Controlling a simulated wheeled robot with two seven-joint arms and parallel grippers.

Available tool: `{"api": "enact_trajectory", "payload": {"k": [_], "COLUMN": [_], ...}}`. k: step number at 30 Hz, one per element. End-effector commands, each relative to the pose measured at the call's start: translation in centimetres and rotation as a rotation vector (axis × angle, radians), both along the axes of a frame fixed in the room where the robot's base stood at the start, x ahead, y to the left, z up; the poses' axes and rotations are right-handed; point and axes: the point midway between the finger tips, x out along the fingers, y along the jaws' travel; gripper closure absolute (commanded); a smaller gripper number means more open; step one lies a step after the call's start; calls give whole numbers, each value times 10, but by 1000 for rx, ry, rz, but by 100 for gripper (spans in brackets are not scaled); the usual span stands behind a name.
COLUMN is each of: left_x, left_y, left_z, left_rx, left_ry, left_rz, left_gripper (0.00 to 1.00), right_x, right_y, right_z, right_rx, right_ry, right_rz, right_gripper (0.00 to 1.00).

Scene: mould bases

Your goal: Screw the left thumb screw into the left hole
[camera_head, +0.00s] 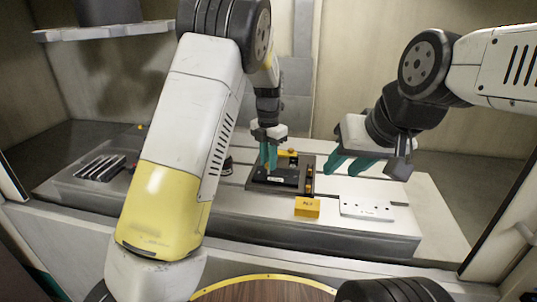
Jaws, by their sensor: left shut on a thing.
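A dark mould base (273,186) lies on the grey slotted table in the middle of the head view. My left gripper (269,168) points down over the left part of the mould base, its teal fingers close together. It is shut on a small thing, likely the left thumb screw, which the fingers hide. The left hole is also hidden. My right gripper (351,168) is to the right of the mould base, tilted, with its teal fingers apart and nothing visible between them.
A yellow block (307,207) stands in front of the mould base. A white plate with holes (366,208) lies to its right. A black slotted rack (100,168) lies at the far left of the table (420,215). The table's right end is clear.

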Motion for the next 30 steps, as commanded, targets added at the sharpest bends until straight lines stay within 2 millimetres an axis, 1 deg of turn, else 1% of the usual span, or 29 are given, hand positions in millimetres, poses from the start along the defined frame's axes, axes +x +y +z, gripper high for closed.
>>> {"api": "enact_trajectory", "payload": {"k": [8, 22, 30], "left_x": [0, 0, 0], "left_y": [0, 0, 0], "left_z": [-1, -17, -19], "left_rx": [-1, -1, 0], "left_ry": [-1, -1, -1], "left_rz": [0, -1, -1], "left_gripper": [100, 100, 100], "right_x": [0, 0, 0], "right_y": [0, 0, 0], "right_z": [0, 0, 0], "right_rx": [0, 0, 0], "right_ry": [0, 0, 0], "right_rz": [0, 0, 0], "right_gripper": [64, 64, 64]}}
